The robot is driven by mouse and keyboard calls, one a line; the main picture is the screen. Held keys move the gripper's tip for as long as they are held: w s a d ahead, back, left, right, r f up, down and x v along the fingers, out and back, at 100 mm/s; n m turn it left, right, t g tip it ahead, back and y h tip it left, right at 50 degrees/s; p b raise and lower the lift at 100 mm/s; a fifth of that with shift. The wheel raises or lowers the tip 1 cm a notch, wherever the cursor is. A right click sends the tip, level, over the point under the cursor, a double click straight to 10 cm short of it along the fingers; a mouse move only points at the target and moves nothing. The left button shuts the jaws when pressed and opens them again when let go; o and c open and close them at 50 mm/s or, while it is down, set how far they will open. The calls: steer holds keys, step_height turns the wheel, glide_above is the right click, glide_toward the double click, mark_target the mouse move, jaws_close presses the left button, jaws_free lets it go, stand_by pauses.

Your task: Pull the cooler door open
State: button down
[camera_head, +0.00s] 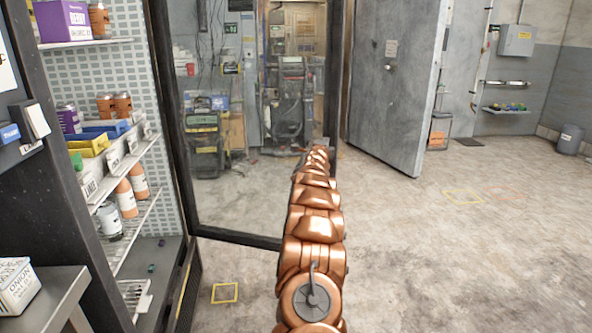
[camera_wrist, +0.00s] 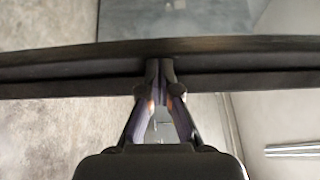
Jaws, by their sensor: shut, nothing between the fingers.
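The cooler door (camera_head: 235,236) is a glass pane in a dark frame. It stands swung out from the shelved cooler (camera_head: 85,150), whose inside is exposed on the left. My arm reaches forward to the door's far right edge and hides part of its frame. In the wrist view, my gripper (camera_wrist: 160,72) is shut with its fingertips together and nothing between them. The tips are at a dark bar of the door (camera_wrist: 70,68) that crosses the view; I cannot tell whether they touch it. The gripper's tips are not clear in the head view.
Cooler shelves hold bottles, cans, boxes and a yellow bin (camera_head: 88,145). A metal table with a white box (camera_head: 18,285) is at the lower left. A large grey door (camera_head: 395,85) stands open at the back. The concrete floor on the right is clear.

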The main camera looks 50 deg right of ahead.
steer(key=shift+w+d+n, duration=0.25)
steer(key=shift+d+n, duration=0.05)
steer(key=shift+d, duration=0.65)
steer(key=shift+a+f, duration=0.1)
steer(key=shift+f, duration=0.05)
